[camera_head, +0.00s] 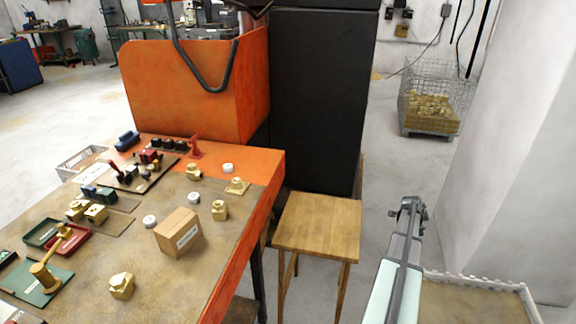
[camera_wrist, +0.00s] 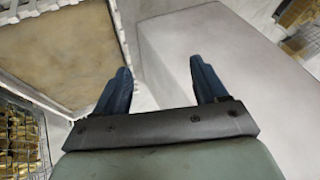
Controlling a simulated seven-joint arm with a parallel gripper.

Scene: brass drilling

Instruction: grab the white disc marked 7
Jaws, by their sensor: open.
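Three small white discs lie on the worktable in the head view: one at the back (camera_head: 228,168), one in the middle (camera_head: 194,198) and one at the front left (camera_head: 149,221), beside a cardboard box. Their markings are too small to read, so I cannot tell which is marked 7. My gripper (camera_head: 408,210) is far to the right of the table, past the wooden stool. In the wrist view its two dark fingers (camera_wrist: 160,72) stand apart with nothing between them. No disc shows in the wrist view.
The worktable (camera_head: 235,215) holds the cardboard box (camera_head: 178,232), several brass parts (camera_head: 121,285) and coloured trays (camera_head: 75,241). A wooden stool (camera_head: 318,225) stands between table and arm. A tall black cabinet (camera_head: 318,100) rises behind. A wire basket (camera_head: 436,92) stands back right.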

